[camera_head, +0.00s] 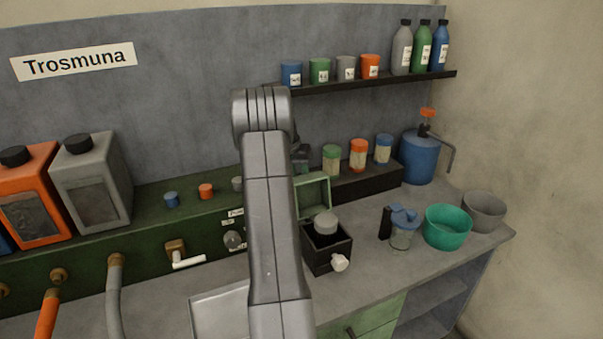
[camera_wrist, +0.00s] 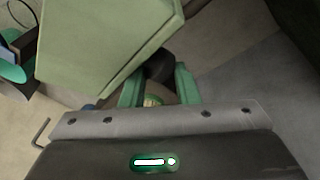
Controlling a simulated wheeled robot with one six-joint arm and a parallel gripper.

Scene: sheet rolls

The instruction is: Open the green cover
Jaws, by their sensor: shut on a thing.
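The green cover (camera_head: 313,194) is raised at the back of a small dark box (camera_head: 318,257), with its hollow inner side facing the head camera. A grey round piece (camera_head: 325,222) shows in the box's open top. In the wrist view, the cover (camera_wrist: 105,42) fills the upper left, close to my fingers. My gripper (camera_wrist: 158,80) has its green fingers closed around a dark round piece (camera_wrist: 158,66) beside the cover, which looks like its knob. In the head view, my arm hides part of the cover's left side, and the grip is not clear there.
A blue-lidded jar (camera_head: 402,232), a teal bowl (camera_head: 447,227) and a grey bowl (camera_head: 484,211) stand right of the box. Small jars (camera_head: 358,157) stand on a ledge behind. A shelf (camera_head: 375,82) with cups and bottles hangs above. Some counter in front is clear.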

